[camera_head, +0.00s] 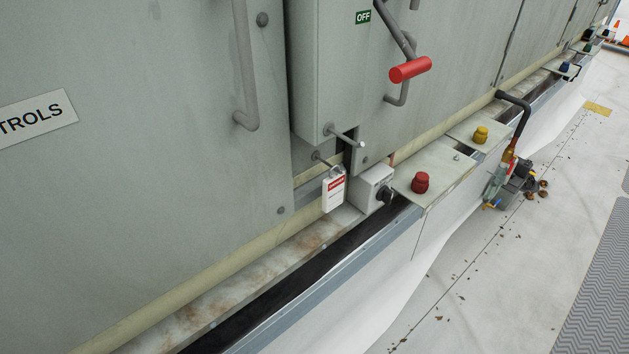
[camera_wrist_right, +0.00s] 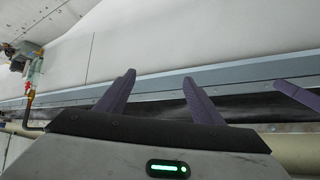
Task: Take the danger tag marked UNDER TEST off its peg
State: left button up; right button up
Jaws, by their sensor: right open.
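A white danger tag (camera_head: 334,191) with a red band hangs in the head view beside a grey box with a black knob. Its lettering is too small to read. The tag's loop hangs at a short peg (camera_head: 318,156) on the cabinet wall. A second, bare peg (camera_head: 347,138) sticks out under the switch box. My right gripper (camera_wrist_right: 158,76) shows only in its wrist view, with its purple fingers apart and nothing between them. A purple piece (camera_wrist_right: 298,96) at that view's right edge looks like a finger of my left gripper. The tag is not visible in the wrist view.
The switch box (camera_head: 330,60) has a red-gripped lever (camera_head: 410,69) and an OFF label. The knob box (camera_head: 371,188) and a red cap (camera_head: 420,182) are right of the tag. A yellow cap (camera_head: 480,135) and pipework (camera_head: 515,165) are farther right. The ledge below is clear.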

jog(key=w+a+r+n+t+y+p, duration=0.1)
jog(key=w+a+r+n+y+p, duration=0.2)
jog(key=w+r, duration=1.05)
jog(key=n+y, duration=0.3)
send_near(336, 190)
jog(key=x, duration=0.5)
jog(key=shift+a+f, duration=0.1)
jog(key=shift+f, duration=0.15)
jog(key=shift+x, duration=2.8)
pick_arm(q)
jog(key=shift+s+a+r, duration=0.2)
jog(key=shift+s+r, duration=0.05)
jog(key=shift+r, duration=0.25)
jog(key=shift+s+a+r, duration=0.15)
jog(key=shift+s+r, duration=0.05)
jog(key=shift+r, duration=0.25)
pick_arm(e)
jog(key=shift+w+r, duration=0.1)
jog(key=shift+r, duration=0.05)
jog(key=c, duration=1.1)
